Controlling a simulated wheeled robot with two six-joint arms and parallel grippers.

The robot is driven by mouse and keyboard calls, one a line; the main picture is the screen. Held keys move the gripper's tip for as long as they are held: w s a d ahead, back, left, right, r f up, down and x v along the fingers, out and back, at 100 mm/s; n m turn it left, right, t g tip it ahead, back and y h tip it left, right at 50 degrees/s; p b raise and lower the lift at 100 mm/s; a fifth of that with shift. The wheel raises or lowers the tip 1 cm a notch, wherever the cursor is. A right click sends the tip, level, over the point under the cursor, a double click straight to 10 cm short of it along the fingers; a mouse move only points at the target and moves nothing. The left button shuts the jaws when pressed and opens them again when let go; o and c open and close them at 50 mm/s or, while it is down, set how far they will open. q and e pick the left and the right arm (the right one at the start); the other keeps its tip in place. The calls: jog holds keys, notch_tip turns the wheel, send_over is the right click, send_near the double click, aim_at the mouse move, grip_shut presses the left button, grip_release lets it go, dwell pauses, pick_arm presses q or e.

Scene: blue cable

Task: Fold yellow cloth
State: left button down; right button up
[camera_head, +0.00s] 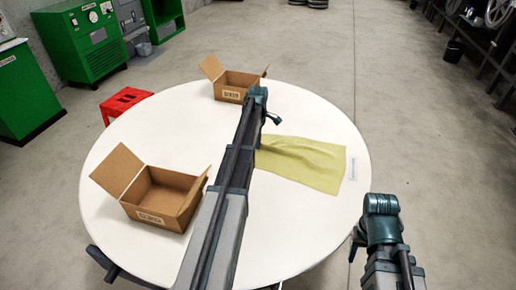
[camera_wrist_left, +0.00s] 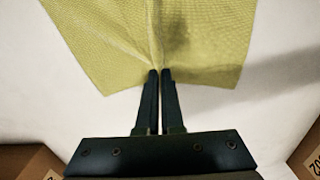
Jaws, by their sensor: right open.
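The yellow cloth (camera_head: 308,163) lies on the right half of the round white table, with a raised crease running from its left end. My left arm crosses the table and hides that left end in the head view. In the left wrist view, my left gripper (camera_wrist_left: 160,74) is shut with the cloth (camera_wrist_left: 200,40) pinched at its edge between the fingertips, and a fold runs up from them. My right gripper (camera_head: 356,243) is at the table's right edge, apart from the cloth. It is open, mostly hidden beside my right arm.
An open cardboard box (camera_head: 160,197) stands at the table's left, and another open box (camera_head: 233,86) at the back. A small white label (camera_head: 353,169) lies at the cloth's right end. The table (camera_head: 300,215) is bare in front of the cloth. A red stool (camera_head: 123,102) stands beyond the table.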

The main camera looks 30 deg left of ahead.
pick_arm(q)
jog(key=w+d+r+p, duration=0.3)
jog(key=d+r+p, duration=1.1)
jog(key=d, duration=0.2)
jog(key=d+f+b, duration=0.4)
jog(key=d, duration=0.1)
jog(key=w+d+f+b, duration=0.1)
jog(key=d+f+b, duration=0.3)
jog(key=d, duration=0.1)
jog(key=w+d+f+b, duration=0.1)
jog(key=d+f+b, duration=0.3)
jog(key=d, duration=0.1)
jog(key=shift+w+d, duration=0.2)
jog(key=shift+d+f+b, duration=0.4)
jog(key=shift+d+f, duration=0.05)
jog(key=shift+d, duration=0.05)
grip_release()
